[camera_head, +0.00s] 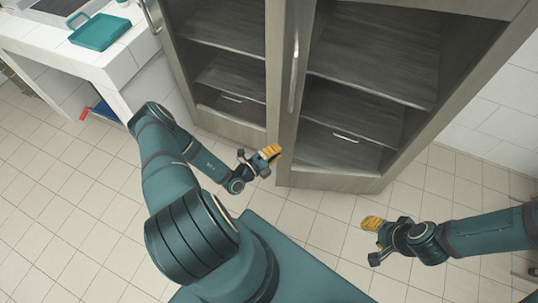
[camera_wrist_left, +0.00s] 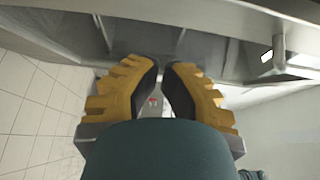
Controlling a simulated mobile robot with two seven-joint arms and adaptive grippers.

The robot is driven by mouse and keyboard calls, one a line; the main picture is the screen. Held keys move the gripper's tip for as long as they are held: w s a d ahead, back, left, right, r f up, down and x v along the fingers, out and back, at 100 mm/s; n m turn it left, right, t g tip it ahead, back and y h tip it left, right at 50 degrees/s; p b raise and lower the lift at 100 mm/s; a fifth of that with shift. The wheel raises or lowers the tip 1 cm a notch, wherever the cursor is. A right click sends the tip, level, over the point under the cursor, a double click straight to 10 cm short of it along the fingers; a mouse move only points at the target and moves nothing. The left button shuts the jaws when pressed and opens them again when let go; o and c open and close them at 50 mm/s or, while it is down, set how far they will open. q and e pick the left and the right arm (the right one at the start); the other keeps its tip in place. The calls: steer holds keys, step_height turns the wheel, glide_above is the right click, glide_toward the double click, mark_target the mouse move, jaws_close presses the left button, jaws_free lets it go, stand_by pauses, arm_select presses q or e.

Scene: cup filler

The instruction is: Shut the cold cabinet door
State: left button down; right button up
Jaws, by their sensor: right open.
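The cold cabinet (camera_head: 232,128) is a tall grey-brown unit with dark shelves, filling the upper middle of the head view. A framed front with a vertical handle (camera_head: 293,75) stands at its middle; its bottom corner juts toward me. I cannot tell clearly how far this door is ajar. My left gripper (camera_head: 271,153) is by the lower edge of the frame, left of that corner; contact is unclear. In the left wrist view its yellow fingers (camera_wrist_left: 160,68) are nearly together with nothing between them. My right gripper (camera_head: 370,223) is open and empty, low above the floor at right.
A white tiled counter (camera_head: 120,60) stands at the left with a teal tray (camera_head: 100,32) on it. A blue and red item (camera_head: 100,112) is below the counter. The tiled floor (camera_head: 300,215) in front of the cabinet is clear. A white tiled wall (camera_head: 490,120) closes the right side.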

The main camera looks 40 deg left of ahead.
mark_target(292, 131)
arm_select(q)
steer(key=shift+w+a+b, duration=0.1)
steer(key=shift+w+a, duration=0.1)
steer(key=shift+w, duration=1)
steer(key=shift+w+a+b, duration=0.1)
steer(key=shift+w+a, duration=0.1)
steer(key=shift+w, duration=1)
steer(key=shift+w+a+b, duration=0.1)
steer(key=shift+w+a, duration=0.1)
steer(key=shift+w, duration=1)
arm_select(e)
steer(key=shift+s+f, duration=0.1)
steer(key=shift+f, duration=0.2)
